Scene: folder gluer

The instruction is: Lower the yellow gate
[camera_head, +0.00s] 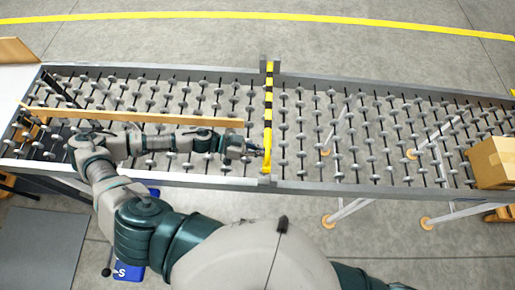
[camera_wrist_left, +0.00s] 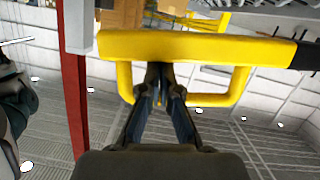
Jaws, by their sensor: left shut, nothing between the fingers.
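The yellow gate (camera_head: 268,92) is a yellow and black striped bar that crosses the roller conveyor between two grey posts. In the left wrist view a thick yellow bar (camera_wrist_left: 190,47) with a yellow loop handle below it fills the upper middle. My left gripper (camera_head: 258,151) is at the gate's near part, by a plain yellow stretch. In the left wrist view my left gripper (camera_wrist_left: 160,75) has its fingers together at the yellow bar, over the loop's opening. Nothing shows between the fingers. Whether they touch the bar is unclear. My right gripper is not in view.
The roller conveyor (camera_head: 390,101) runs across the view on both sides of the gate. A long wooden rail (camera_head: 130,116) lies along its left part, behind my left forearm. A cardboard box (camera_head: 491,162) sits at the far right. A red post (camera_wrist_left: 75,105) stands left in the wrist view.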

